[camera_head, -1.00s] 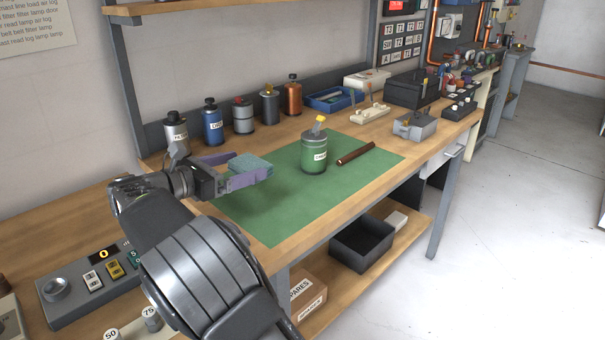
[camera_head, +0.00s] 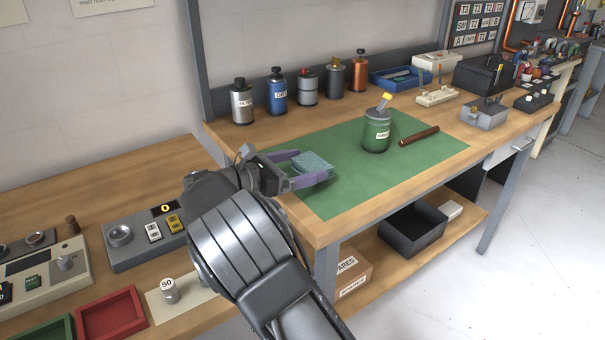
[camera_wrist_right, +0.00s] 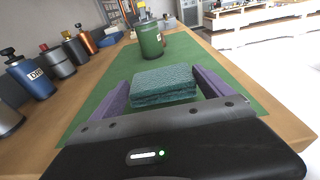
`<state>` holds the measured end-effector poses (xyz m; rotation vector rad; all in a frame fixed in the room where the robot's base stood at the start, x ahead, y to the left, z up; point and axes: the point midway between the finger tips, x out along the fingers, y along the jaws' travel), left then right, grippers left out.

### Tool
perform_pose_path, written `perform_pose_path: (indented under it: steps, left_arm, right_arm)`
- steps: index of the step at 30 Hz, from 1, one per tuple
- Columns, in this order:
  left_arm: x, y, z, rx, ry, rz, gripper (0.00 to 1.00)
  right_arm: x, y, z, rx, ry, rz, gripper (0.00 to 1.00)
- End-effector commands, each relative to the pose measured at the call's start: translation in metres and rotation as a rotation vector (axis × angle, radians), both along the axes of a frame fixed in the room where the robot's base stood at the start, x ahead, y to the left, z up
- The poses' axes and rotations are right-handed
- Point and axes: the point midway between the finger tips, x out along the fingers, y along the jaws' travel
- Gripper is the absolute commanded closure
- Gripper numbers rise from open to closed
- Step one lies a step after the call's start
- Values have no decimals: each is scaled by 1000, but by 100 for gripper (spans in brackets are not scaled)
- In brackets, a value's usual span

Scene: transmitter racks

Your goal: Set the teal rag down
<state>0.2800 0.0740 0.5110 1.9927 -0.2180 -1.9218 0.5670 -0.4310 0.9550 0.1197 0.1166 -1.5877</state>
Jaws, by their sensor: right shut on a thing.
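The teal rag (camera_head: 316,165) is a folded, textured pad held between the purple fingers of my right gripper (camera_head: 306,172). The gripper is shut on it, over the left part of the green mat (camera_head: 335,200). In the right wrist view the rag (camera_wrist_right: 163,84) sits between both fingers, with the mat beneath and beyond it. I cannot tell whether the rag touches the mat. My left gripper is in neither current view.
Several canisters line the back. A blue tray (camera_head: 400,77) and a grey box (camera_head: 484,115) stand farther right. Mat around the rag is clear.

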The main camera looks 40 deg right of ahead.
Motion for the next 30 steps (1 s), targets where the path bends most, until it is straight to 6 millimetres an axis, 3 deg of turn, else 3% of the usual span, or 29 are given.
perform_pose_path:
  steps: [5,17,18,21,30]
  left_arm:
    - [0,0,1,0,0,0,56]
    - [0,0,-4,0,0,0,56]
    - [0,0,-2,0,0,0,56]
    - [0,0,-2,0,0,0,56]
    - [0,0,1,0,0,0,56]
  right_arm:
    - [0,0,-23,-1,2,-2,48]
    - [0,0,-28,1,0,-1,48]
    - [0,0,-26,1,0,-1,6]
    - [0,0,-26,0,0,-1,0]
    - [0,0,-23,0,0,-1,0]
